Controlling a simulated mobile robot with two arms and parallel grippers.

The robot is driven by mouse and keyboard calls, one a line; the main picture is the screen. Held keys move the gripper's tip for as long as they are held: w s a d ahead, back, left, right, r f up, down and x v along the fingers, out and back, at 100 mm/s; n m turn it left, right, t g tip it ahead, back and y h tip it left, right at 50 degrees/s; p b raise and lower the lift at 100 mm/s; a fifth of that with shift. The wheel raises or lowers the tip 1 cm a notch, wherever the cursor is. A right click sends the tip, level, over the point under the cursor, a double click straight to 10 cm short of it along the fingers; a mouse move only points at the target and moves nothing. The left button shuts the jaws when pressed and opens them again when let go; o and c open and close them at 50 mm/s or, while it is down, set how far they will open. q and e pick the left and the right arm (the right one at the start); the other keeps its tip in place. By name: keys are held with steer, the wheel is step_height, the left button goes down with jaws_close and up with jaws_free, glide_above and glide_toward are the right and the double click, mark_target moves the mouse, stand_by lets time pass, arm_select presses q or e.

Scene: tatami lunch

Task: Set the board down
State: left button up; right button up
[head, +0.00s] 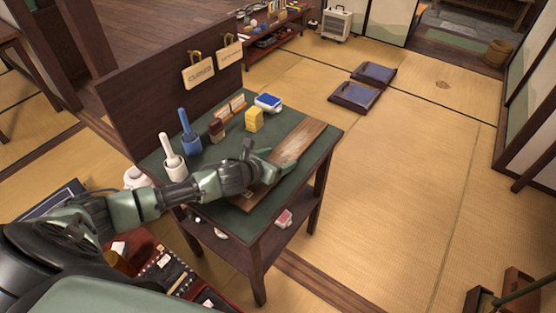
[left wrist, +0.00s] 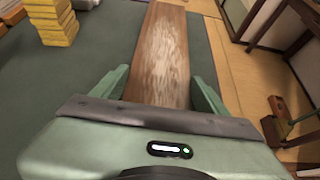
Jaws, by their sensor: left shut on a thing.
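The board (head: 298,146) is a long brown wooden plank with a pale, worn middle. It lies along the right part of the green-topped table (head: 220,168), at or just above the top; I cannot tell if it touches. My left gripper (head: 262,163) is shut on the board across its width, near the middle of its length. In the left wrist view the board (left wrist: 160,52) runs away between the two green fingers (left wrist: 160,88). The gripper and arm hide part of the board. My right gripper is not in view.
A brown panel (head: 165,85) rises behind.

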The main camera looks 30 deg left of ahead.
arm_select(q)
steer(key=shift+f, duration=0.1)
steer(key=o, duration=1.6)
steer(key=shift+o, duration=0.2)
steer(key=v, duration=1.2)
steer(key=shift+s+d, duration=0.1)
